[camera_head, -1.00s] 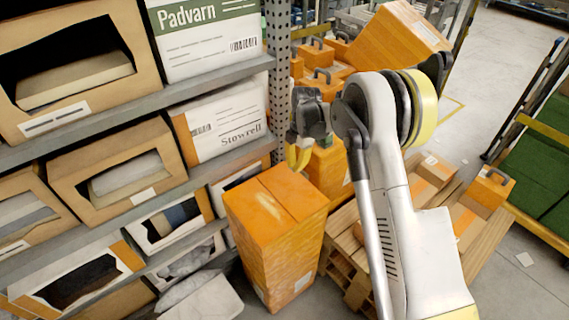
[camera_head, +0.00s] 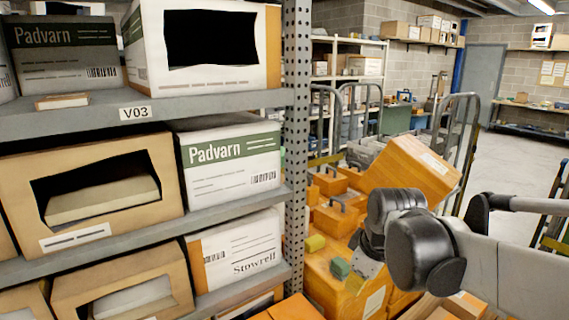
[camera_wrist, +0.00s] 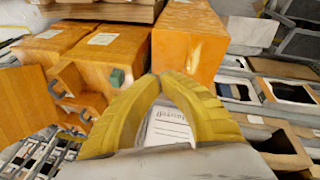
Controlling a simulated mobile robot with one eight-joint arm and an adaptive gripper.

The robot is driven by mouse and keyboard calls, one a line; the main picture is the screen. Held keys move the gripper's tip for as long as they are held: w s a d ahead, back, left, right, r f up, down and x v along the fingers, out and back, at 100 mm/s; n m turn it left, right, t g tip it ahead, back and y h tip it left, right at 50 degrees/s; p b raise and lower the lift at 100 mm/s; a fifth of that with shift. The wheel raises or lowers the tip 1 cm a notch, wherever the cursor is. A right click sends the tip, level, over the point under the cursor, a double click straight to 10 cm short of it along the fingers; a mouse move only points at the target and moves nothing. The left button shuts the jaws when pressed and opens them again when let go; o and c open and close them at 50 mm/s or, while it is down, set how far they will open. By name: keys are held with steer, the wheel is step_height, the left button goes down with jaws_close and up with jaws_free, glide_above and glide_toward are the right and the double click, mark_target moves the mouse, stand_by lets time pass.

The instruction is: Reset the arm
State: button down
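My gripper (camera_wrist: 159,76) shows in the wrist view as two ridged yellow fingers. Their tips come together, and nothing is held between them. A white box with a label shows behind the gap lower between the fingers. In the head view my arm comes in from the right edge, with its dark wrist joints in front of the orange boxes. The fingertips are not clear there. I cannot tell the clearance between my gripper and the boxes.
A grey rack post (camera_head: 296,150) and loaded shelves (camera_head: 205,214) stand at left. A tilted orange box (camera_head: 412,166) and orange cases (camera_head: 336,217) lie behind my arm. A small green block (camera_head: 340,268) sits on an orange box. Open floor (camera_head: 510,165) shows at the right back.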

steer(key=s+d+f+m+t, duration=0.1)
steer(key=s+d+m+t, duration=0.2)
steer(key=s+m, duration=0.6)
steer(key=s, duration=0.6)
steer(key=shift+d+f+m+h, duration=0.2)
steer(key=shift+m+h, duration=0.1)
steer(key=shift+m, duration=0.1)
